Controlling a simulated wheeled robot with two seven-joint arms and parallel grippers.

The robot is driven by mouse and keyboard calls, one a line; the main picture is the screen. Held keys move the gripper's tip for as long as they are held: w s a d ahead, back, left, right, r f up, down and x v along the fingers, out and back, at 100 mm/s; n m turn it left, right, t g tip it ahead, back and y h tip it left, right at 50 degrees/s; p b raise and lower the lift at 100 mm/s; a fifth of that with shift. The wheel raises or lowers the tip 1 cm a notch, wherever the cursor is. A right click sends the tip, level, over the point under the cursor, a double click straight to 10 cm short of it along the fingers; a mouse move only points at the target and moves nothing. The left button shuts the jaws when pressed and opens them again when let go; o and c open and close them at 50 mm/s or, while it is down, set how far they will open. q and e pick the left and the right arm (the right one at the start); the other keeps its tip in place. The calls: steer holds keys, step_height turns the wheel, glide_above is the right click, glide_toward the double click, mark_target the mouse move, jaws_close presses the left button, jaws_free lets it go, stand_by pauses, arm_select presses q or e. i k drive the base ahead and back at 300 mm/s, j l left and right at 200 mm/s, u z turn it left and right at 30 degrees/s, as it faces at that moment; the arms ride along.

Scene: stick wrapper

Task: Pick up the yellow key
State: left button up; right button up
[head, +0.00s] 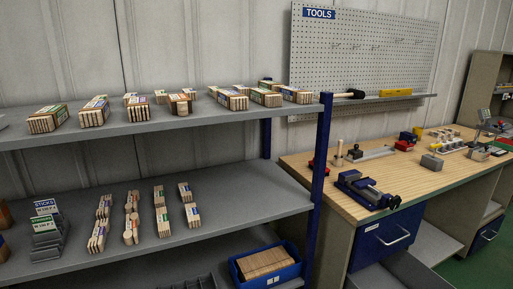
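I cannot make out a yellow key for certain in the head view. Small yellow items (446,148) sit among other parts on the wooden workbench (350,205) at the right, but they are too small to tell their shape. Neither of my grippers is in view.
A grey shelf rack (240,200) with wooden stick bundles (48,118) fills the left. A blue bin (268,285) sits low beside a blue post (319,150). A dark blue vise (367,190) stands at the bench's near end. The bench's front strip is mostly clear.

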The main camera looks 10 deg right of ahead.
mark_target(435, 146)
steer(key=i+l, duration=0.15)
steer(key=l, duration=0.35)
steer(key=i+l+u, duration=0.1)
steer(key=l, duration=0.4)
steer(key=i+l, duration=0.15)
steer(key=l, duration=0.4)
steer(key=i+l+u, duration=0.1)
steer(key=l, duration=0.4)
steer(key=i+l, duration=0.1)
steer(key=l, duration=0.45)
steer(key=i+l+u, duration=0.15)
steer(key=l, duration=0.35)
